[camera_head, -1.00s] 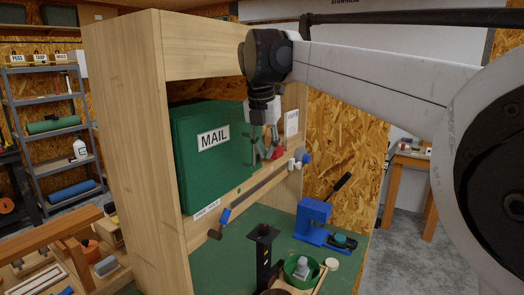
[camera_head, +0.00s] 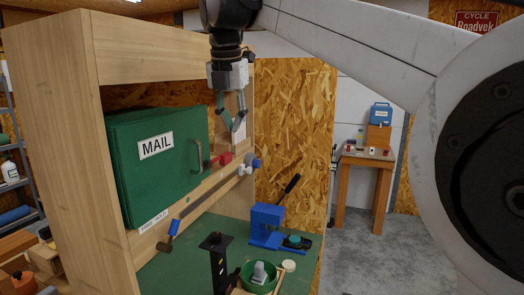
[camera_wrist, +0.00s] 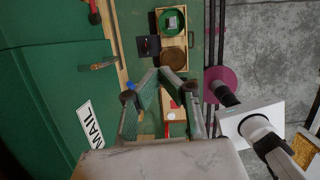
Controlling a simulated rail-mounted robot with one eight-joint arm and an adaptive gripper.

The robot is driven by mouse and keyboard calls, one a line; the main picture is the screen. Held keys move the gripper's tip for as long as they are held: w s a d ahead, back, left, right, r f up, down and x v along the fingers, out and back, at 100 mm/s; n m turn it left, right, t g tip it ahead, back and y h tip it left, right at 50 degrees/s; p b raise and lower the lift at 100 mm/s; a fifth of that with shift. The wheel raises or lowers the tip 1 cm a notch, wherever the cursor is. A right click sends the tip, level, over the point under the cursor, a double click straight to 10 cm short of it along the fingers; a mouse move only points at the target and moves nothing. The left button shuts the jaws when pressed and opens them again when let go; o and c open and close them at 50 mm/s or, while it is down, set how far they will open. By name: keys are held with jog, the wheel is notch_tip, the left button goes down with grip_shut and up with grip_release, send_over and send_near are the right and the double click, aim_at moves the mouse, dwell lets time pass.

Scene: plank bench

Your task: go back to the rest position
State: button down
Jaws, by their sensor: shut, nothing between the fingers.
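My gripper (camera_head: 235,128) hangs down from the arm in the head view, with its fingertips together and nothing between them. It is in the air to the right of the green mailbox (camera_head: 180,185), apart from the mailbox's handle (camera_head: 199,156). The mailbox is shut and carries a MAIL label. In the wrist view, my gripper's fingers (camera_wrist: 160,74) point toward the bench, and the mailbox (camera_wrist: 45,95) fills the left side.
A wooden frame (camera_head: 55,110) surrounds the mailbox. Below are a blue tool (camera_head: 266,225) with a black lever, a black post (camera_head: 216,262) and a green bowl (camera_head: 262,277). A wooden table (camera_head: 366,163) stands at the back right, with open floor around it.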

jog(key=s+d+f+m+t+b, duration=0.1)
jog(key=s+d+f+m+b, duration=0.1)
jog(key=s+d+f+m, duration=0.35)
jog(key=s+d+f+m+b, duration=0.2)
jog(key=d+f+m, duration=0.45)
jog(key=d, duration=0.25)
jog(key=s+d+f+m+t+b, duration=0.1)
jog(key=s+d+f+m+b, duration=0.1)
jog(key=s+d+f+m, duration=0.35)
jog(key=s+d+f+m+b, duration=0.1)
jog(key=s+d+f+m, duration=0.3)
jog(key=f, duration=0.4)
jog(key=s+d+f+m+t+b, duration=0.1)
jog(key=s+d+f+m, duration=0.3)
jog(key=f, duration=0.4)
jog(key=s+d+f+m+t+b, duration=0.1)
jog(key=s+d+f+m+b, duration=0.1)
jog(key=s+d+f+m, duration=0.2)
notch_tip(320, 180, down, 4)
jog(key=s+m, duration=0.2)
jog(key=m, duration=0.2)
jog(key=shift+s+d, duration=0.2)
jog(key=shift+s, duration=0.1)
